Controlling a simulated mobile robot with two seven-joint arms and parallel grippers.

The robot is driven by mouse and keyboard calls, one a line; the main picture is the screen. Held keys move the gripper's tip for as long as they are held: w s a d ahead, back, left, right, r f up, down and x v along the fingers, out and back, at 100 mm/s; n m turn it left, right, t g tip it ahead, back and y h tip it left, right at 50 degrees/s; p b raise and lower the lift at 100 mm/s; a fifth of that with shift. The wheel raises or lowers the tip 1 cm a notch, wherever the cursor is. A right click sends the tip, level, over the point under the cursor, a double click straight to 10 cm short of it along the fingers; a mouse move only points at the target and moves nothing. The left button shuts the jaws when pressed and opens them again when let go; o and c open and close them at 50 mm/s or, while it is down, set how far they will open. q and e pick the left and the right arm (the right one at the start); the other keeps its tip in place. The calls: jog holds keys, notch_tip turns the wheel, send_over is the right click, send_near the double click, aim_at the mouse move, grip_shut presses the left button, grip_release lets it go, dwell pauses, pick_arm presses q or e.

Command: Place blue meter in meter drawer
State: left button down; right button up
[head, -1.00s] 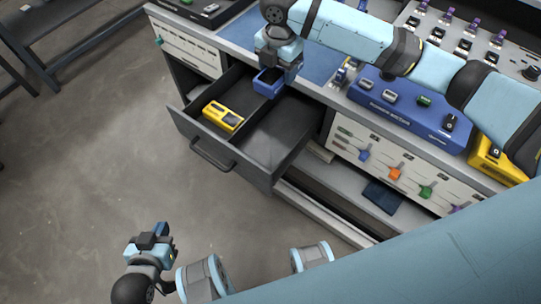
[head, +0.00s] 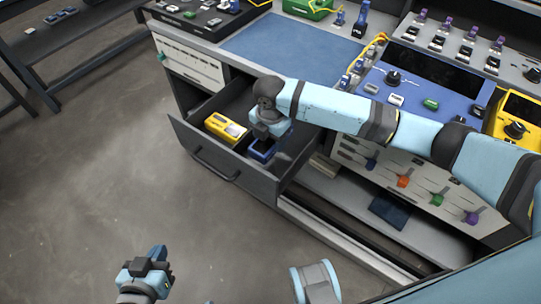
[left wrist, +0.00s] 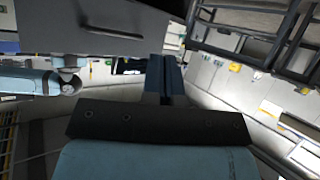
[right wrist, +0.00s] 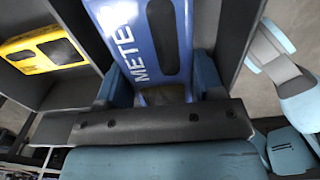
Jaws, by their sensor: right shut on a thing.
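The blue meter (head: 262,149) is down inside the open drawer (head: 231,168), in the compartment to the right of a yellow meter (head: 226,127). My right gripper (head: 266,136) reaches down into the drawer and is shut on the blue meter. In the right wrist view the blue meter (right wrist: 150,45), lettered "METER", sits between the two fingers. Whether it touches the drawer floor is hidden. My left gripper (head: 157,260) is away from the bench, low in the head view. In the left wrist view its fingers (left wrist: 163,80) appear together with nothing between them.
The yellow meter lies in the drawer's left compartment, with a divider between. Above is the bench with a blue mat (head: 290,45), a blue power meter unit (head: 420,95) and a yellow unit (head: 516,120). Open floor (head: 90,190) lies left of the drawer.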

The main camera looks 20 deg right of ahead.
notch_tip(320, 180, down, 3)
jog(key=shift+r, duration=0.1)
notch_tip(320, 180, down, 4)
jog(key=shift+r+b, duration=0.25)
jog(key=shift+b, duration=0.45)
jog(key=shift+f, duration=0.4)
pick_arm(q)
jog(key=shift+w+r, duration=0.1)
jog(key=shift+r, duration=0.1)
pick_arm(e)
jog(key=o, duration=1.1)
jog(key=shift+f, duration=0.1)
pick_arm(q)
jog(key=shift+f, duration=0.35)
jog(key=shift+f, duration=0.1)
